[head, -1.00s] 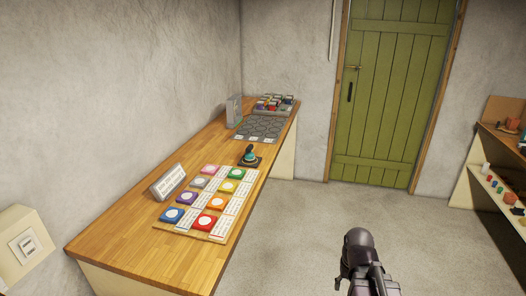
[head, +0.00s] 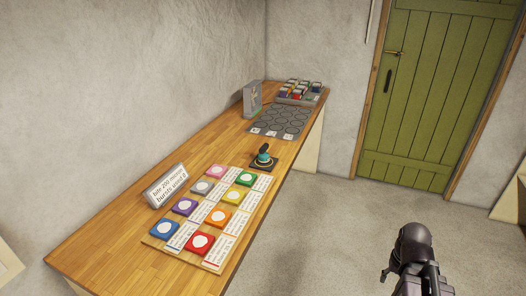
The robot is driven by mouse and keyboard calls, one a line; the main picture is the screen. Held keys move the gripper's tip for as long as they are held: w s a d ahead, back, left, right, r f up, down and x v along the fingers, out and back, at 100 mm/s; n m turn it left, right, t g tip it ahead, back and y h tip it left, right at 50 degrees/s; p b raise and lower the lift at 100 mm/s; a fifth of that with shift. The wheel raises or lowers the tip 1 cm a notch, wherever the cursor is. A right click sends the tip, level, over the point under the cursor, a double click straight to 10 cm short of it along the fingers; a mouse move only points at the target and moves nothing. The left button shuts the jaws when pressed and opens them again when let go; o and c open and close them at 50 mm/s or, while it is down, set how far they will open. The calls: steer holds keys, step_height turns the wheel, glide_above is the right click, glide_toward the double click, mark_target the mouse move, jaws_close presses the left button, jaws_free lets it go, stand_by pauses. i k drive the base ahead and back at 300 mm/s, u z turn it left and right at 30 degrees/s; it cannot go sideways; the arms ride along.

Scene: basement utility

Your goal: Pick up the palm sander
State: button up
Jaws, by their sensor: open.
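The palm sander (head: 263,154), small with a teal body and a dark top, stands upright on a dark square pad (head: 258,166) near the right edge of the wooden bench. My gripper (head: 389,273) shows only in part, dark, at the bottom right, in front of the floor. It is open and well apart from the sander, to its right and nearer to me. Its fingertips are not clear. Nothing is seen in it.
The wooden bench (head: 106,245) runs along the left wall. On it are a board of coloured squares (head: 158,236), a small sign (head: 166,186), a grey mat with circles (head: 276,123), a grey upright box (head: 252,99) and a rack (head: 300,91). Floor (head: 330,225) right of the bench is clear.

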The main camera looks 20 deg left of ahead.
mark_target(264, 157)
steer(key=u, duration=0.25)
steer(key=i, duration=0.65)
steer(key=u, duration=0.65)
steer(key=i, duration=0.45)
steer(key=u, duration=0.3)
